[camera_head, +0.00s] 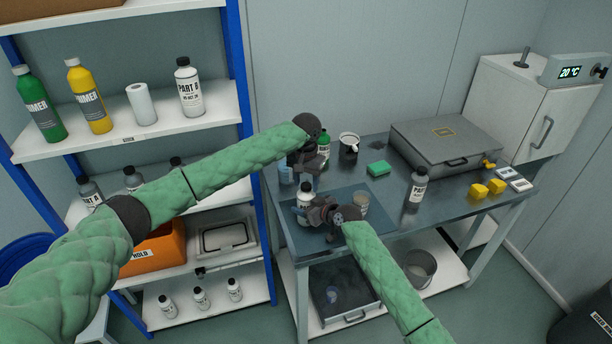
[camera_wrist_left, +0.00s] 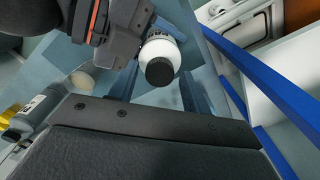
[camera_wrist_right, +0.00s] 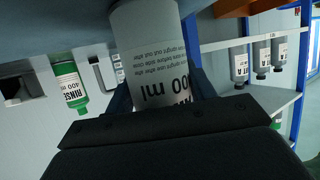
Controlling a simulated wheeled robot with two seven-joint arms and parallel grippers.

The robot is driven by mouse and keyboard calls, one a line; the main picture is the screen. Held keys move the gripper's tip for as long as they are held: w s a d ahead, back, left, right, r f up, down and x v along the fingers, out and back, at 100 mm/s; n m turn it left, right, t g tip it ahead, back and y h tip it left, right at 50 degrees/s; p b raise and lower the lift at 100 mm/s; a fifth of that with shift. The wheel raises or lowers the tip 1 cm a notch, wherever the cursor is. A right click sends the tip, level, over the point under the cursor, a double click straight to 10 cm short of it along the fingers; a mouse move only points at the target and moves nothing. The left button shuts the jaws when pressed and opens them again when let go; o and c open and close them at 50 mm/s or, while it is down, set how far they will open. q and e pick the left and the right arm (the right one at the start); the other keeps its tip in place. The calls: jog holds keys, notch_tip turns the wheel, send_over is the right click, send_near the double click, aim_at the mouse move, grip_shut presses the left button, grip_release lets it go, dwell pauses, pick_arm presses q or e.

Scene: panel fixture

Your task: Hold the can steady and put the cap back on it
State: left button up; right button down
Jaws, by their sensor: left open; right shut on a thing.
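A white can (camera_head: 304,194) with a dark top stands at the front left of the workbench mat. In the right wrist view its labelled body (camera_wrist_right: 155,60) is between my right fingers, and my right gripper (camera_head: 312,207) is shut on it. In the left wrist view the white can (camera_wrist_left: 178,52) shows a round black cap-like top (camera_wrist_left: 160,71); I cannot tell whether this is a loose or seated cap. My left gripper (camera_head: 303,172) is open above the can, its fingers (camera_wrist_left: 160,92) apart with nothing between them that I can make out. No separate cap shows.

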pick_arm(q)
jog(key=shift+f, duration=0.1)
jog(key=shift+c, duration=0.5)
jog(key=c, duration=0.9)
jog(key=o, duration=1.1)
jog(key=shift+o, duration=0.2)
notch_tip(320, 180, up, 12)
